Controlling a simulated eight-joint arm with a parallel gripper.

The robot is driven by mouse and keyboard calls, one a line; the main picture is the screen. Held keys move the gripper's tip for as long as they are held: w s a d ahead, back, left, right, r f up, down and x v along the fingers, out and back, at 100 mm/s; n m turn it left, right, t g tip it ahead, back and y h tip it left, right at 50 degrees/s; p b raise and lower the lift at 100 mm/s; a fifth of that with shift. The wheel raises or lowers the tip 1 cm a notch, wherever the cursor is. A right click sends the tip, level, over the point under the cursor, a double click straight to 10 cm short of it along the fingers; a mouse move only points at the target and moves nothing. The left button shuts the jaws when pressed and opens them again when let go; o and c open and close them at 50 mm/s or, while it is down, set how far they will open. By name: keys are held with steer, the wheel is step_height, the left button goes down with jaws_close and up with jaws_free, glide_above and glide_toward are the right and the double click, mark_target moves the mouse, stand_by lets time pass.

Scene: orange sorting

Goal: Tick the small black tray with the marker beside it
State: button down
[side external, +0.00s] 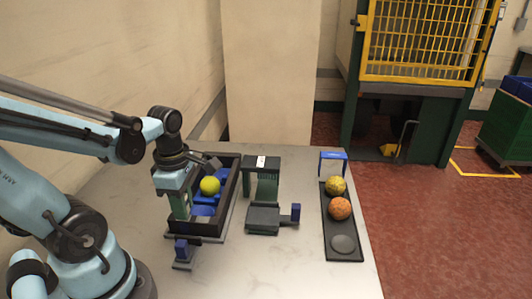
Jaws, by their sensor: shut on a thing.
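My gripper (181,238) points down at the front left corner of a black-walled crate (226,222). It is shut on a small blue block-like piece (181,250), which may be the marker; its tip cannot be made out. The piece is upright, at or just above a small dark stand (183,266); I cannot tell whether they touch. A long narrow black tray (351,256) lies at the right of the table. It holds a yellow ball (336,186), an orange ball (340,208) and an empty grey round seat (343,243) at its near end.
The crate has blue inserts (204,210) and a yellow-green ball (210,186). A dark green and grey device (263,218) with a blue knob (295,211) stands mid-table. A blue arch (333,157) stands behind the long tray. The table front (270,270) is clear.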

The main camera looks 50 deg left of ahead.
steer(key=shift+r, duration=3.5)
